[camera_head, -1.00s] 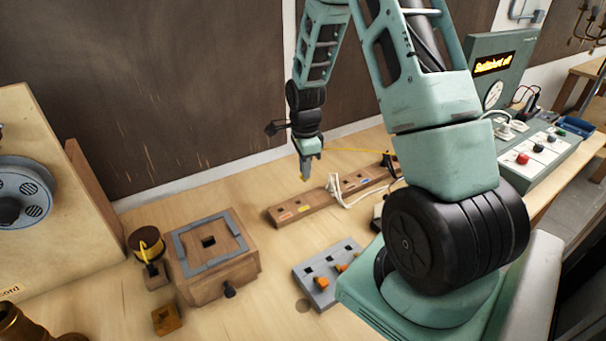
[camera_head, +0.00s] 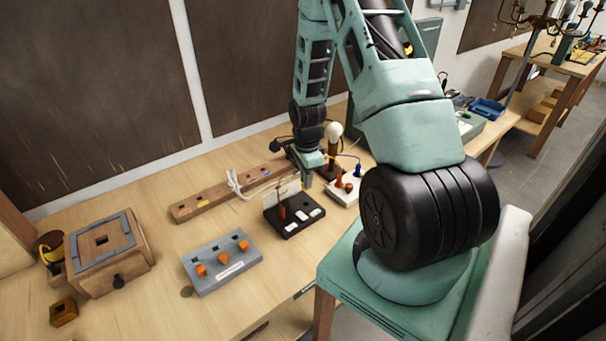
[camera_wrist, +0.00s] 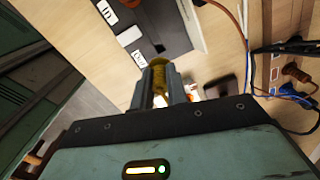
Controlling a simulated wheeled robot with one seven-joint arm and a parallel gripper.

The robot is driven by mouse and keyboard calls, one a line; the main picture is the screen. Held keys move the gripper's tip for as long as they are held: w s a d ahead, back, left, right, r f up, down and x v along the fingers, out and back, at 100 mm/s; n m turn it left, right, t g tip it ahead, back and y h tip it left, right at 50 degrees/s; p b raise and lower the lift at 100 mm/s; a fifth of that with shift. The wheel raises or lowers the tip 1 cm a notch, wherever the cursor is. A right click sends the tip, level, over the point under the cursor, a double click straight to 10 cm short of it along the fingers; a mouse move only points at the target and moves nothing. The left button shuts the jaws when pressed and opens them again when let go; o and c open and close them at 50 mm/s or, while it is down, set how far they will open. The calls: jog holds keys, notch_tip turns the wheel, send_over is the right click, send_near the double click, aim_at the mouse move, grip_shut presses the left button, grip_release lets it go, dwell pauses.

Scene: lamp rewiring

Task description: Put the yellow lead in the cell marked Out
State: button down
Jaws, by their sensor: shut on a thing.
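My gripper (camera_head: 308,182) is shut on a yellow plug end (camera_wrist: 159,74), which shows between the fingers in the wrist view. I take it for the yellow lead's end; most of the lead is hidden. A black block (camera_head: 296,222) with white labels and an upright pale plate stands just left of and below my gripper in the head view. The black block (camera_wrist: 172,22) also shows in the wrist view, beyond the fingertips, with several labels.
A white base (camera_head: 341,193) with coloured plugs and a bulb (camera_head: 334,130) stands right of my gripper. A wooden socket strip (camera_head: 203,203) lies behind. A grey block (camera_head: 222,263) with orange plugs and a wooden box (camera_head: 108,258) stand left. Loose cables (camera_wrist: 240,30) run nearby.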

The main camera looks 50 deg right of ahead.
jog(key=shift+f+b, duration=2.3)
jog(key=shift+f, duration=0.85)
jog(key=shift+f+b, duration=0.4)
jog(key=shift+f, duration=0.1)
jog(key=c, duration=1.3)
grip_release()
notch_tip(320, 180, up, 18)
jog(key=b, duration=0.3)
jog(key=shift+f, duration=0.25)
jog(key=a+r+n, duration=0.2)
jog(key=a+n, duration=1.1)
jog(key=a, duration=1)
jog(key=s+a+n, duration=0.5)
jog(key=a+n, duration=0.1)
jog(key=s+a+n, duration=0.5)
jog(key=s+n, duration=0.1)
jog(key=s+a+n+b, duration=0.1)
jog(key=s+a+n, duration=0.5)
jog(key=shift+s+a+r+n+y, duration=0.1)
jog(key=shift+a+n+y, duration=0.2)
